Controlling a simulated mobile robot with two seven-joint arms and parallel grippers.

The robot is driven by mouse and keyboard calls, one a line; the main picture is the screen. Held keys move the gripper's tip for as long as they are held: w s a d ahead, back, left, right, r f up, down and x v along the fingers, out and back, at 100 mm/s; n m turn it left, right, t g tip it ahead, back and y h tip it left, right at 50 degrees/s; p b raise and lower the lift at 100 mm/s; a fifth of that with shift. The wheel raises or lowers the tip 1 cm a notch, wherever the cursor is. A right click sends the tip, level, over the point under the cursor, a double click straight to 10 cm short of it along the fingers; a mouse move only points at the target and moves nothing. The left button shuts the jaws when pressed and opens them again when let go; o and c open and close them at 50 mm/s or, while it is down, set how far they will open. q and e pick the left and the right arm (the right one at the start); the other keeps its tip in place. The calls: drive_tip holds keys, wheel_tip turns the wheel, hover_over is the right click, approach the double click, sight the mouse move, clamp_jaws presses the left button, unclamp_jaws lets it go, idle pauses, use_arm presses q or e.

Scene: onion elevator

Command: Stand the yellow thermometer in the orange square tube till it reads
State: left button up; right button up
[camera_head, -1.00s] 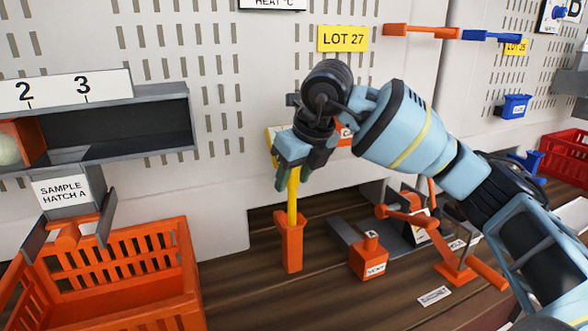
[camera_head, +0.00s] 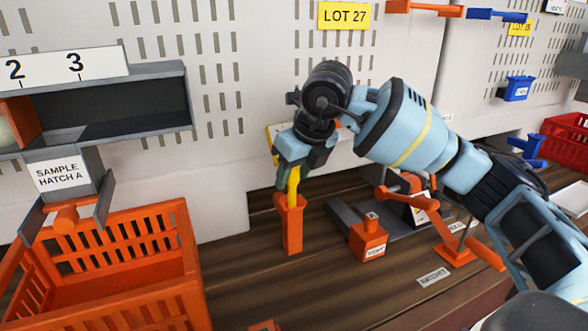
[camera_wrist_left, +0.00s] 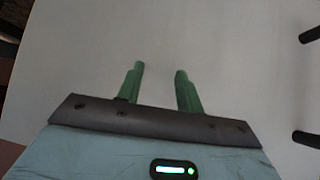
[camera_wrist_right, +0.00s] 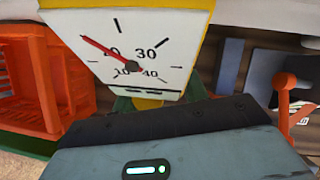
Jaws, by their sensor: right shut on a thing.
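The orange square tube (camera_head: 291,230) stands upright on the brown wooden bench in the head view. The yellow thermometer (camera_head: 293,186) is upright above it. Its stem meets the tube's mouth and its lower end is hidden there. My right gripper (camera_head: 290,170) is shut on the thermometer just above the tube. In the right wrist view the thermometer's white dial (camera_wrist_right: 140,55) is close, with its red needle pointing to the upper left, near a partly covered number. My left gripper (camera_wrist_left: 159,82) is open and empty in the left wrist view, before a plain pale surface.
An orange crate (camera_head: 185,290) stands to the left under the sample hatch (camera_head: 62,172). Right of the tube are a small orange labelled block (camera_head: 368,240) and an orange lever stand (camera_head: 455,252). A grey shelf (camera_head: 130,128) hangs on the wall. Bench in front of the tube is mostly clear.

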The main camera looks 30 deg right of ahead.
drive_tip(key=o, duration=1.4)
drive_tip(key=shift+c, duration=0.2)
drive_tip(key=v, duration=0.7)
drive_tip(key=shift+s+r, duration=0.25)
drive_tip(key=shift+r, duration=0.1)
